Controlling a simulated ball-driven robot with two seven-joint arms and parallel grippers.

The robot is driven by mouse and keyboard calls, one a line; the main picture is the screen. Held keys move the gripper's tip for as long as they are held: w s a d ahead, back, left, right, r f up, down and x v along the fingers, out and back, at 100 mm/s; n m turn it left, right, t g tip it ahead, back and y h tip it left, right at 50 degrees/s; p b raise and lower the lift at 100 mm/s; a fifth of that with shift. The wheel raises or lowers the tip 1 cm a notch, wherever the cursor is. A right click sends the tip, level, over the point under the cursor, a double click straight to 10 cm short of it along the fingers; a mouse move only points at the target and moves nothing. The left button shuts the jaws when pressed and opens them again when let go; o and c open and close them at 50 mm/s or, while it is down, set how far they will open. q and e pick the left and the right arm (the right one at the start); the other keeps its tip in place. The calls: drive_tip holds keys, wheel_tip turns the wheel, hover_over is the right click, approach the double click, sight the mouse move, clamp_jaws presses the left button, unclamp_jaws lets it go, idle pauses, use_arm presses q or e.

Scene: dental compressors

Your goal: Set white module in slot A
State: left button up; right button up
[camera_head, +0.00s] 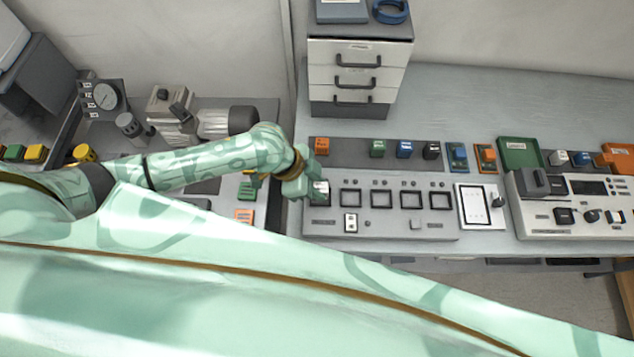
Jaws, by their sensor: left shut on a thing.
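The white module (321,188) is at the leftmost square slot of the grey slot panel (385,228), seen from above. My left gripper (312,184) reaches in from the left and is shut on the white module. No slot letter is readable, so I cannot tell which is slot A. Several other square slots to its right are empty. My right gripper is not in view.
A drawer unit (357,70) stands at the back. A white-faced switch box (474,207) and control unit (585,188) stand to the right.

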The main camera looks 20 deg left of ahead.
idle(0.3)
use_arm(q)
drive_tip(key=shift+f, duration=0.1)
drive_tip(key=shift+f, duration=0.25)
idle(0.3)
drive_tip(key=shift+f, duration=0.45)
drive_tip(key=shift+f, duration=0.2)
idle(0.4)
drive_tip(key=o, duration=1.4)
